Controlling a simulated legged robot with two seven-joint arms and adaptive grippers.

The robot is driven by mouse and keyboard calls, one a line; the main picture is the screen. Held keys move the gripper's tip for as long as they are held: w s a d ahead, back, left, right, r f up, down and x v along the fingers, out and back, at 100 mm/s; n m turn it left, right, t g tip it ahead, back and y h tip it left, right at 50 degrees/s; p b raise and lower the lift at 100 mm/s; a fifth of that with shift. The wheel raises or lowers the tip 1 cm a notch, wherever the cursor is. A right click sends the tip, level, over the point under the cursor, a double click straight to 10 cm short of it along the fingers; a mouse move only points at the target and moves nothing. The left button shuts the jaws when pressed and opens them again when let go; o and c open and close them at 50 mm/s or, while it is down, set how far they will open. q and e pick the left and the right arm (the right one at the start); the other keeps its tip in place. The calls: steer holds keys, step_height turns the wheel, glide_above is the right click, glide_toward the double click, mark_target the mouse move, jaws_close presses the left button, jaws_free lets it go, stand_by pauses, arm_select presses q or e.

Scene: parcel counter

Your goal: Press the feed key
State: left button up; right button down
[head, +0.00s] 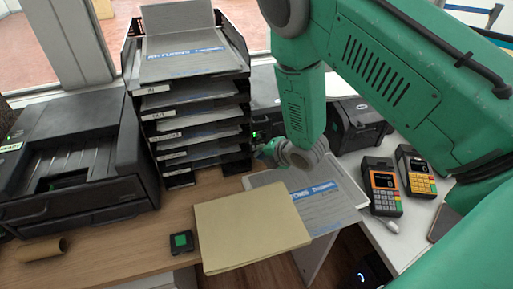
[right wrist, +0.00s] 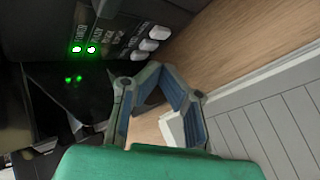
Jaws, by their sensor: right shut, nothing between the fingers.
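A black device (right wrist: 112,18) fills the upper left of the right wrist view, with two lit green lights and three pale keys (right wrist: 149,45) in a row. The labels are too small to read surely, so I cannot tell which is the feed key. In the head view the device (head: 264,117) stands behind my right arm, its keys hidden. My right gripper (right wrist: 159,69) is shut and empty, its tips a little below the keys in the picture; contact is not visible. In the head view it (head: 264,153) is small and partly hidden by my wrist. My left gripper is out of view.
A black paper tray stack (head: 198,128) stands left of the device, with a printer (head: 75,165) farther left. A tan envelope (head: 250,228), a printed sheet (head: 335,195) and a small green-topped box (head: 181,242) lie in front. Two card terminals (head: 382,186) (head: 416,172) are at right.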

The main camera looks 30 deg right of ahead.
steer(key=shift+d+f, duration=0.1)
steer(key=shift+d, duration=0.35)
steer(key=shift+w, duration=0.3)
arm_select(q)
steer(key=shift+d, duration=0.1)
arm_select(e)
steer(key=shift+w+a, duration=0.1)
steer(key=shift+a, duration=0.15)
steer(key=shift+r, duration=0.2)
